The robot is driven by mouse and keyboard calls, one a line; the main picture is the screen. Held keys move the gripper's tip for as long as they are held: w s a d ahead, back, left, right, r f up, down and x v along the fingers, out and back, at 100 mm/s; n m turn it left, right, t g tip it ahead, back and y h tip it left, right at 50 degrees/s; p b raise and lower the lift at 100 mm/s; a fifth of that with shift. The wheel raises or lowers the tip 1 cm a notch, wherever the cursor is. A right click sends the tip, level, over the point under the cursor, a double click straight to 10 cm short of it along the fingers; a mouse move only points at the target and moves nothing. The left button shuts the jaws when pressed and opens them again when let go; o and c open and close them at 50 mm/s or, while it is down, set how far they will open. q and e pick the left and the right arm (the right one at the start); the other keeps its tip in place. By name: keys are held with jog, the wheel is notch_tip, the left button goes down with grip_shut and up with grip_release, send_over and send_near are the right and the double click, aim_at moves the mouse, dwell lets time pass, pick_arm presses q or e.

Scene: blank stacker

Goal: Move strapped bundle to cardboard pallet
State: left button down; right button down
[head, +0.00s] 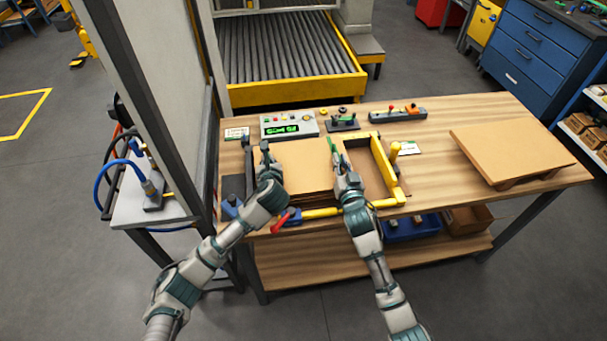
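A stack of flat brown cardboard blanks (305,162) lies on the left half of the wooden workbench. I cannot make out a strap on it. My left gripper (266,155) is at the stack's left side and my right gripper (335,157) is at its right side, between it and a yellow frame. Both point away from me; whether they touch the stack is unclear. Their finger gaps are too small to judge. The cardboard pallet (510,145), a flat brown top on low feet, stands empty at the bench's right end.
The yellow frame (396,178) with a post stands right of my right gripper. A control box (289,124) and small fixtures line the back edge. A red-handled yellow bar (320,213) runs along the front. Bare bench (440,180) lies between frame and pallet.

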pick_arm(q)
jog(key=shift+r, duration=0.2)
pick_arm(e)
jog(key=shift+a+r, duration=0.1)
jog(key=shift+r, duration=0.1)
